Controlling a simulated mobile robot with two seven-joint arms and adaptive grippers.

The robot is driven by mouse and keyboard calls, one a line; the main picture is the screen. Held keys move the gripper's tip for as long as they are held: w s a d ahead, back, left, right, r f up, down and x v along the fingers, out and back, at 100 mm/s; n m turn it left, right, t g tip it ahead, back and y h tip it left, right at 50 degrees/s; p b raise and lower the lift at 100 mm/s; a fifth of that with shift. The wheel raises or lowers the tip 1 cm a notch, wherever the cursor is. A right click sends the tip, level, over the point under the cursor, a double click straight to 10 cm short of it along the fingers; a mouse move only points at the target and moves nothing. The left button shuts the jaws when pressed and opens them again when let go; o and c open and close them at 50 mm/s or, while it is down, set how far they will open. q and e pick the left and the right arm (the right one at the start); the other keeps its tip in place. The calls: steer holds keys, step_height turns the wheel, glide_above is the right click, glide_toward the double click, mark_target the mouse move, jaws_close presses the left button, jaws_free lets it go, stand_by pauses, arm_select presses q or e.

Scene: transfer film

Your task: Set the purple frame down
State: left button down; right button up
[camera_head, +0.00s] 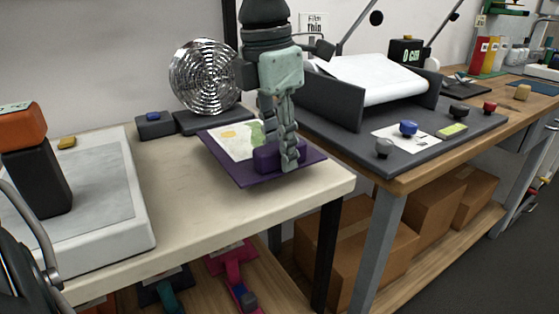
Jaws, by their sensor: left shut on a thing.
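The purple frame (230,167) is a flat, thin board with a raised purple block near its front right side. A printed sheet (238,141) with a yellow and green picture lies on its far left part. My left gripper (289,158) reaches down from above and is shut on the frame's raised block, with its fingers hiding part of it. The frame is over the right end of the cream table (185,205), close to the gap before the wooden bench. It looks roughly level. I cannot tell whether it touches the tabletop. My right gripper is not in view.
A silver ribbed disc (204,76) stands behind the frame, beside a dark block (155,125). A grey-white slab machine (100,225) takes the table's left. A dark press with a white roll (375,82) sits on the right bench. The table's front middle is clear.

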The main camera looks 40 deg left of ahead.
arm_select(q)
step_height(320, 180, down, 3)
steer(key=shift+r, duration=0.2)
steer(key=shift+f, duration=0.2)
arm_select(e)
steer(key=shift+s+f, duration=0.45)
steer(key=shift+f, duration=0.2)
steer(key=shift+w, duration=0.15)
arm_select(q)
steer(key=c, duration=1.6)
jaws_free()
steer(key=shift+o, duration=2)
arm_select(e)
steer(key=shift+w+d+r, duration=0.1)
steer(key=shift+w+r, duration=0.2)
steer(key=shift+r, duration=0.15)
arm_select(q)
steer(key=shift+r, duration=0.1)
